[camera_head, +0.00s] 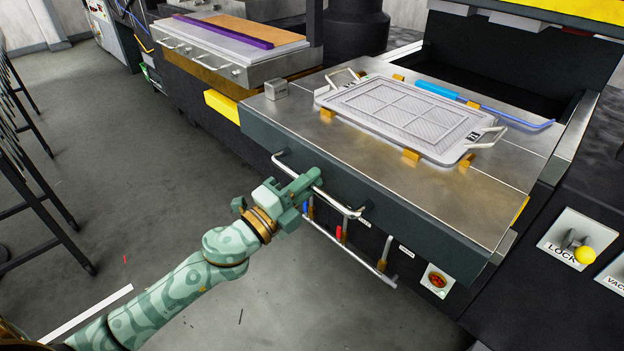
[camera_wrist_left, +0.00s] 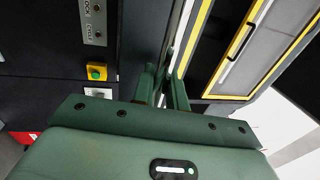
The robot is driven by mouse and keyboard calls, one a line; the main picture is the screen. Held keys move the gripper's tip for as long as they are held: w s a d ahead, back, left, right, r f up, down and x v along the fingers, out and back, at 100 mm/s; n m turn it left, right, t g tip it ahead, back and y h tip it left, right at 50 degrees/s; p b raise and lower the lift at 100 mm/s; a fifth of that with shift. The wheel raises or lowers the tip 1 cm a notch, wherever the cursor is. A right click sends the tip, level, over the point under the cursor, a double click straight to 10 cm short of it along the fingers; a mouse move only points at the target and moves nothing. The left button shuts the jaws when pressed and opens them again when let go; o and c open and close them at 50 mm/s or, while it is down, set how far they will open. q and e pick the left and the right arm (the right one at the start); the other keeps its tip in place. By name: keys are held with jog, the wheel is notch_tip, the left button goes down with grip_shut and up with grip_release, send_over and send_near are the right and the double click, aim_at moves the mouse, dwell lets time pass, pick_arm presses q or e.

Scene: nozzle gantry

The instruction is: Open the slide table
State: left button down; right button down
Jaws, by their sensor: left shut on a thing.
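The slide table (camera_head: 300,130) is a steel-topped table with a dark front panel. It juts out from the dark machine in the head view. A silver bar handle (camera_head: 336,204) runs along its front. My left gripper (camera_head: 312,184) is shut on this handle near its middle. In the left wrist view the gripper's fingers (camera_wrist_left: 164,88) close around a narrow bar, mostly hidden between them. A grey tray (camera_head: 405,112) with two end handles lies on the table top, on orange blocks. My right gripper is not in view.
A blue-handled tool (camera_head: 437,89) and a small metal block (camera_head: 276,89) lie on the table. Tools hang on a lower rail (camera_head: 350,250) under the handle. A yellow-knobbed lock lever (camera_head: 584,255) is at right. Dark stools stand left; the floor (camera_head: 150,200) between is clear.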

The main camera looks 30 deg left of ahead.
pick_arm(q)
jog(key=shift+f, duration=0.1)
jog(key=c, duration=1.5)
grip_release()
jog(key=b+v, duration=0.1)
jog(key=v, duration=1.5)
jog(key=shift+s+b, duration=0.2)
jog(key=shift+b, duration=0.15)
